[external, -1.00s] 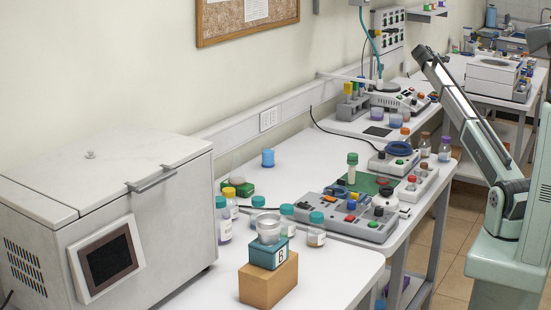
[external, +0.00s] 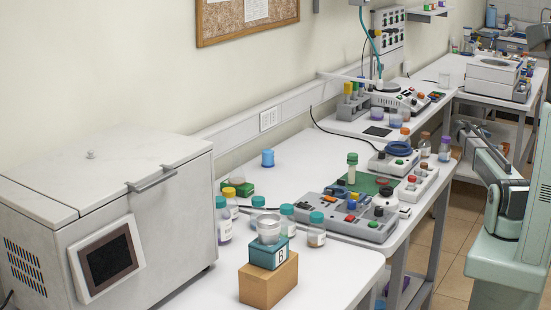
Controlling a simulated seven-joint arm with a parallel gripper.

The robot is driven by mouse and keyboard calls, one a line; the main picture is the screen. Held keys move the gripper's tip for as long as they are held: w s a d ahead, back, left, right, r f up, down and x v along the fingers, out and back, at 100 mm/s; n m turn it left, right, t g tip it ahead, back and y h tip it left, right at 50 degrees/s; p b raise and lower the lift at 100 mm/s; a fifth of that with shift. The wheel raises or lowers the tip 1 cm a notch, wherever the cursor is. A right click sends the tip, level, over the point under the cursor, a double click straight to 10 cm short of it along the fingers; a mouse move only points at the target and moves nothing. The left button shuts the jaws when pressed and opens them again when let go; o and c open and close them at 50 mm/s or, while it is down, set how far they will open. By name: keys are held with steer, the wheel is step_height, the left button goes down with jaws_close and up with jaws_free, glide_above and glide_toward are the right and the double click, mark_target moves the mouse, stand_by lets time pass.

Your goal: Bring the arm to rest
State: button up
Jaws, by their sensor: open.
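My arm (external: 492,165) is at the right side of the external view, low and folded close to its pale green base (external: 492,258). Its dark and grey links slope up and left from the joint beside the base, to the right of the bench end. I cannot make out my gripper or its fingertips; the end of the arm is hidden or out of view. No object is seen held by the arm.
The white bench (external: 300,165) carries bottles, a grey button panel (external: 345,217) and a green-capped vial (external: 352,167). A metal cup (external: 268,229) stands on a teal box marked B (external: 268,252), atop a brown block (external: 268,282). A grey chest (external: 60,215) stands left.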

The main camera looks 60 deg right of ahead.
steer(key=s+a+f+n, duration=0.1)
steer(key=s+a+f, duration=0.2)
steer(key=a+f, duration=0.65)
steer(key=s+a+f+n+t, duration=0.15)
steer(key=a+f, duration=0.45)
steer(key=f, duration=0.7)
steer(key=s+a+f+n, duration=0.2)
steer(key=s+a+f, duration=0.2)
steer(key=a+f, duration=0.6)
steer(key=w+a+f+m+t+y, duration=0.1)
steer(key=w+a+f+y, duration=0.2)
steer(key=a, duration=0.5)
steer(key=w+a+f+m, duration=0.25)
steer(key=a+f, duration=0.25)
steer(key=a, duration=0.3)
steer(key=w+a+f+m+t+y, duration=0.1)
steer(key=w+a+f+y, duration=0.1)
steer(key=w+a+f, duration=0.35)
steer(key=s+a+m+y, duration=0.2)
steer(key=s+a, duration=0.1)
steer(key=a, duration=1.1)
steer(key=s+a+m+y, duration=0.2)
steer(key=s+a, duration=0.1)
steer(key=a, duration=1.2)
steer(key=shift+s+a+f+g+y, duration=0.25)
steer(key=shift+s+f+g+y, duration=0.1)
steer(key=shift+f+g+y, duration=0.1)
